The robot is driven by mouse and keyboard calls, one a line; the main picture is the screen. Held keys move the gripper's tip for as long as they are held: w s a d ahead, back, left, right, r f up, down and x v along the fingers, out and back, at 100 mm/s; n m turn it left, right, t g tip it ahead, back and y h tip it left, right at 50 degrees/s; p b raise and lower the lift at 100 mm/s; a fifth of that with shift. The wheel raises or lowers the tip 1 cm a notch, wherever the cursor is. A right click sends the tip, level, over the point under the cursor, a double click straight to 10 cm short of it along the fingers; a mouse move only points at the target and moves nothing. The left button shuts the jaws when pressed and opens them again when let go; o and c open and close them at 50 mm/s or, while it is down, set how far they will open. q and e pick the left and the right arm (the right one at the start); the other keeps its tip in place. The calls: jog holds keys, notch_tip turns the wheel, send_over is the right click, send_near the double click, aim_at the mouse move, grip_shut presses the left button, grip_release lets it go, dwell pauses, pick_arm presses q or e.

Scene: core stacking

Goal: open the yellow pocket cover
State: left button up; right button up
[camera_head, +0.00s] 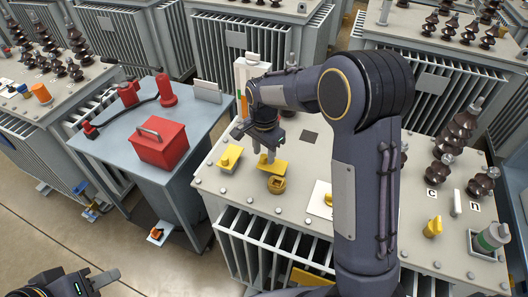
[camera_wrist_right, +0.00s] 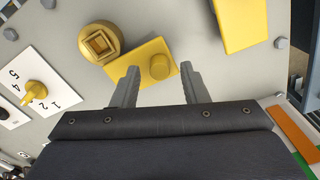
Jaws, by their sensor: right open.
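The yellow pocket cover (camera_head: 278,164), a flat yellow plate with a round knob, lies on the light grey transformer top. It also shows in the right wrist view (camera_wrist_right: 124,70). A round yellow pocket (camera_head: 277,185) with a square opening sits beside it; the plate lies next to its rim in the right wrist view (camera_wrist_right: 86,42). My right gripper (camera_wrist_right: 160,70) is open, with its fingertips on either side of the knob. I cannot tell whether they touch it. In the head view the right gripper (camera_head: 265,158) points down at the plate. My left gripper (camera_head: 98,281) is at the bottom left, partly cut off.
Another yellow piece (camera_head: 230,157) stands just left of the cover. A numbered dial plate (camera_wrist_right: 37,85) is close by. Dark ribbed insulators (camera_head: 455,135) stand at the right. A red box (camera_head: 160,144) sits on a blue-grey table (camera_head: 110,153) at the left.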

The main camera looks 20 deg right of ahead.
aim_at(265, 157)
notch_tip(265, 157, up, 7)
jog(key=shift+r, duration=0.1)
dwell(0.4)
jog(key=shift+s+d+r, duration=0.1)
jog(key=shift+s+r, duration=0.05)
jog(key=shift+s, duration=0.05)
jog(key=s+n+t+y, duration=0.1)
jog(key=s+n+t, duration=0.1)
jog(key=s, duration=0.7)
jog(key=s+r+n+t+y, duration=0.1)
jog(key=s+n+t, duration=0.1)
jog(key=s+n, duration=0.3)
jog(key=s+d+r+n+t+y, duration=0.1)
jog(key=s+n, duration=0.3)
jog(key=s, duration=0.9)
jog(key=shift+r+t+y, duration=0.25)
jog(key=shift+t+y, duration=0.15)
